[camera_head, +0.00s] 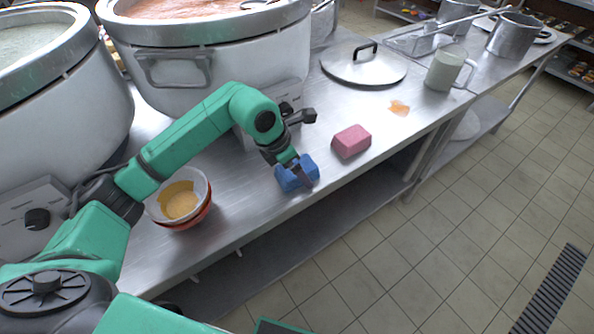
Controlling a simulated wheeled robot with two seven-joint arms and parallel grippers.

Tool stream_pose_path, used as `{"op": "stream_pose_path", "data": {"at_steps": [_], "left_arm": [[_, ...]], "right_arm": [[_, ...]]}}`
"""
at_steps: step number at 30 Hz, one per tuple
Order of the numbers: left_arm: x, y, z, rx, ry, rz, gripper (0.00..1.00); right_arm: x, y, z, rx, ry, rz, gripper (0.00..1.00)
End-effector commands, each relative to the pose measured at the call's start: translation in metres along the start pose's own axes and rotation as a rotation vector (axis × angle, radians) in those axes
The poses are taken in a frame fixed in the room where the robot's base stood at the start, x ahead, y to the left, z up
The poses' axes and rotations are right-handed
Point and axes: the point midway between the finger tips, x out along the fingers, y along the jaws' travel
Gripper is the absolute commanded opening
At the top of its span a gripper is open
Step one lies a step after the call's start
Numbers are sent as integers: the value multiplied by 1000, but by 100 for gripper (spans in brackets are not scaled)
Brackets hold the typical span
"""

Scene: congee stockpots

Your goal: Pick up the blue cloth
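The blue cloth (284,181) lies bunched on the steel counter near its front edge, left of a pink block. My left arm comes in from the left, and my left gripper (297,172) points down at the cloth. Its fingers overlap the cloth and hide part of it. I cannot tell whether they are closed on it or only around it. The cloth appears to be at counter level. My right gripper is not in view.
The pink block (351,141) sits just right of the cloth. Stacked bowls (182,199) stand to the left, below my arm. Large stockpots (215,70) stand behind. A lid (364,66), a mug (445,68) and an orange spill (399,108) are farther right.

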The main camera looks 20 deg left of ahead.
Motion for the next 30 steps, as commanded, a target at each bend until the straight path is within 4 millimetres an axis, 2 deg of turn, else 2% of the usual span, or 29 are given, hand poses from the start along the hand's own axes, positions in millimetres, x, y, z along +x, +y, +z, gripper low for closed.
{"op": "stream_pose_path", "data": {"at_steps": [16, 20, 21, 22, 30], "left_arm": [[3, 0, -2, 0, 0, 0, 100], [3, 0, -2, 0, 0, 0, 50], [3, 0, -2, 0, 0, 0, 35], [3, 0, -2, 0, 0, 0, 27], [1, 0, 0, 0, 0, 0, 27]], "right_arm": [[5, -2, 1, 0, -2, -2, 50], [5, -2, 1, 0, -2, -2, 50], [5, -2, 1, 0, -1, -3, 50], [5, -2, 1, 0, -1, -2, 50], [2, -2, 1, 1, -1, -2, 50]]}}
